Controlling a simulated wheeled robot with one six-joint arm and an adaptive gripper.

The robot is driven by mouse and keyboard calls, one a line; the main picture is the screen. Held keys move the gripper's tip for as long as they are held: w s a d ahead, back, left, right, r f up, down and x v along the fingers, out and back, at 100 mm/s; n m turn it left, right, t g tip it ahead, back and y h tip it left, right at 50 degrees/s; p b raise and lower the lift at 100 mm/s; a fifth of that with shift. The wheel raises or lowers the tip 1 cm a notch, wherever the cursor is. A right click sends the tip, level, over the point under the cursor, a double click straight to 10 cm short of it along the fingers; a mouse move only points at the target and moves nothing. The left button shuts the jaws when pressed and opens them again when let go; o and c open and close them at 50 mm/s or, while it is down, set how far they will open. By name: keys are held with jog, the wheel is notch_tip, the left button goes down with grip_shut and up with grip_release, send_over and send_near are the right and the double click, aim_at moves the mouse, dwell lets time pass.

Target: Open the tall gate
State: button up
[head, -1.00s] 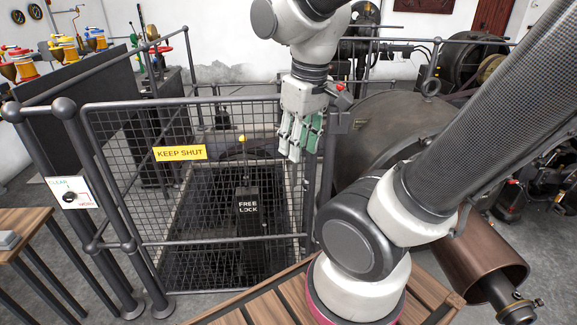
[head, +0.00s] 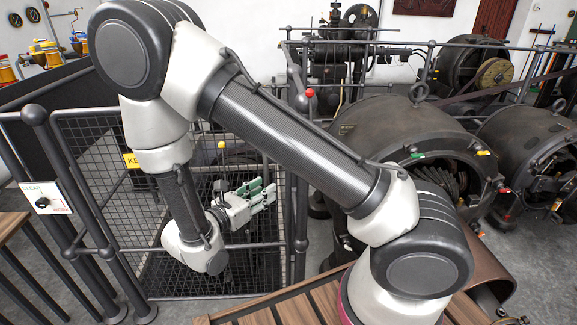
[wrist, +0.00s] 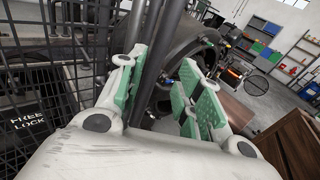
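The tall gate (head: 92,185) is a dark wire-mesh panel in a tube frame. It appears shut, in line with the railing posts. Its yellow KEEP SHUT sign (head: 131,160) is mostly hidden behind my arm. My gripper (head: 268,194) has green-padded fingers pointing right, near the gate's right edge. In the wrist view my gripper (wrist: 163,88) is open, with fingers apart. Dark upright bars (wrist: 157,45) show between and beyond the fingers; I cannot tell whether they touch. The gate's mesh (wrist: 38,60) fills the left of that view. A red knob (head: 310,92) sits by the right post.
Behind the mesh is a FREE LOCK block (wrist: 28,121). A large dark dynamo (head: 385,130) stands right of the gate. A wooden slatted surface (head: 295,300) is in front. A CLEAR sign plate (head: 45,198) hangs on the left post. Bare floor shows at lower left.

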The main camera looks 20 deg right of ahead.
jog(key=w+d+r+n+t, duration=0.1)
jog(key=w+d+r+t, duration=0.1)
jog(key=w+d, duration=0.2)
jog(key=w, duration=0.3)
jog(key=shift+w+r+t+y, duration=0.25)
jog(key=shift+t+y, duration=0.05)
jog(key=shift+t, duration=0.1)
grip_shut()
